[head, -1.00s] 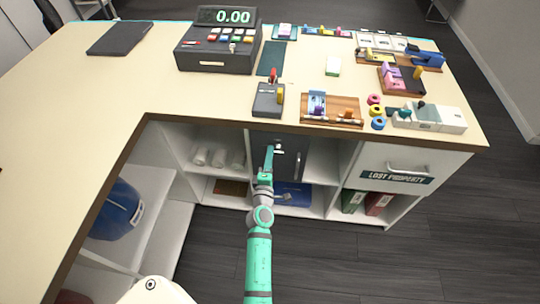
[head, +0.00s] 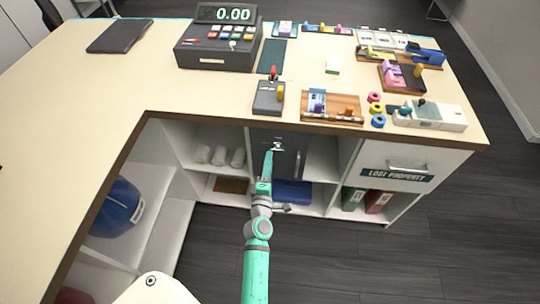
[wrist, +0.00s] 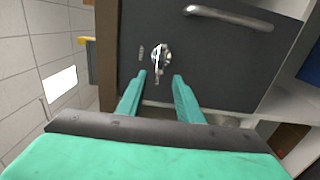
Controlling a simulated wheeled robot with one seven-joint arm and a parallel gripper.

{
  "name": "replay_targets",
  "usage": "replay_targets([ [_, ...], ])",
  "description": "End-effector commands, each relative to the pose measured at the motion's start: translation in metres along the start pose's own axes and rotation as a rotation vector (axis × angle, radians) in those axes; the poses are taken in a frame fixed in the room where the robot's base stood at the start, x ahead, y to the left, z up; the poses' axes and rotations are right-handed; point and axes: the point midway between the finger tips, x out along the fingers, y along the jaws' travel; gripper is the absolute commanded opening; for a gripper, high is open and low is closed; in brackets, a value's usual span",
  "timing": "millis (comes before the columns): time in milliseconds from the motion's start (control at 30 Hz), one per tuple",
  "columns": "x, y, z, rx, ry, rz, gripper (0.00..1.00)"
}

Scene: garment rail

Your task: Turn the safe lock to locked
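The dark grey safe (head: 287,150) sits in the middle shelf opening under the counter, with its door closed. Its silver lock knob (wrist: 160,58) is on the door, and a bar handle (wrist: 228,17) is beside it in the wrist view. In the head view the lock (head: 277,146) is small, just beyond my arm's end. My gripper (wrist: 159,78) is open and empty, its two teal fingers pointing at the door with the knob just ahead, between their lines. Whether the fingertips touch anything cannot be told. A small mark (wrist: 141,52) is beside the knob.
The counter edge (head: 330,130) overhangs the safe. Shelves with rolled towels (head: 220,156) and binders (head: 365,200) flank it. A blue folded item (head: 292,193) lies below. A lost property drawer (head: 410,168) is at right. The floor in front is free.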

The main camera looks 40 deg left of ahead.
Motion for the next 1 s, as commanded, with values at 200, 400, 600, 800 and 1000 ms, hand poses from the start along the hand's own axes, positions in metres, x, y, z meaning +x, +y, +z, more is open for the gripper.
replay_targets([
  [200, -0.039, -0.001, 0.001, 0.000, -0.003, -0.003, 0.33],
  [400, -0.058, 0.000, 0.001, 0.000, -0.001, -0.001, 0.33],
  [600, -0.064, 0.000, 0.001, 0.000, -0.001, 0.000, 0.33],
  [800, -0.064, 0.000, 0.001, 0.000, -0.001, 0.000, 0.33],
  [1000, -0.064, 0.000, 0.001, 0.000, -0.001, 0.000, 0.33],
])
